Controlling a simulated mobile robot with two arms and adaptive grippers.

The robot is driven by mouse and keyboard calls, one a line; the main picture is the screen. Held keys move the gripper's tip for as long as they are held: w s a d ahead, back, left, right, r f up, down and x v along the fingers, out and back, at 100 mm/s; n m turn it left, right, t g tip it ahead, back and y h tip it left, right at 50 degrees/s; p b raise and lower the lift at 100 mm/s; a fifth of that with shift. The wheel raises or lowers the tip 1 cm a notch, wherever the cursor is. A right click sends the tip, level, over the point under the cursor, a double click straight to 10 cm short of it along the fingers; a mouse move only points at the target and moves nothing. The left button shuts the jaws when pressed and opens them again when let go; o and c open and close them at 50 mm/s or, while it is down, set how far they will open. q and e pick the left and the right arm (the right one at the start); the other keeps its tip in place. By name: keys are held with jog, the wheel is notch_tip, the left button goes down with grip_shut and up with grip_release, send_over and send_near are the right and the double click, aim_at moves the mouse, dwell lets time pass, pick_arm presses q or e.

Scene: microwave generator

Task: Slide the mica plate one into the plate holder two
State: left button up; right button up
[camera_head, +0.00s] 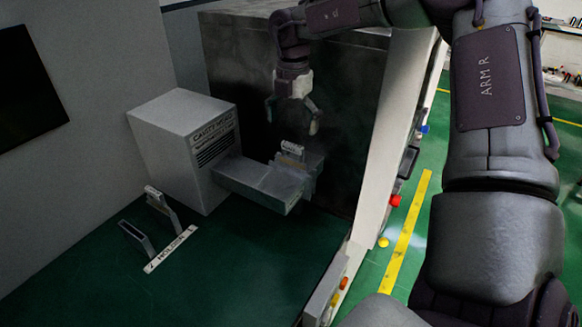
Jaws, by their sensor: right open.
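My right gripper (292,116) is open and empty, pointing down, with its fingers spread. It hangs a little above a small light plate-like piece (291,150) that stands upright at the end of the grey waveguide block (262,180). I cannot tell for sure whether this piece is the mica plate one. On the green surface at left are two upright slotted pieces, a lower empty frame (136,238) and a taller one with a light top (160,203), beside a white label strip (170,249) that seems to read "HOLDER". Its number is unclear. My left gripper is not in view.
A grey box marked "CAVITY FEED" (186,146) stands behind the holders and joins the waveguide block. A dark panel (345,110) rises close behind my right gripper. The green surface (230,270) in front is clear.

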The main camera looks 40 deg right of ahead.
aim_at(292, 144)
jog(key=shift+s+a, duration=0.1)
jog(key=shift+f+b, duration=0.35)
jog(key=shift+f, duration=0.25)
notch_tip(292, 144, down, 7)
jog(key=b, duration=0.4)
jog(key=shift+b, duration=0.4)
jog(key=shift+f+b, duration=0.4)
jog(key=shift+b, duration=0.1)
jog(key=shift+b, duration=0.5)
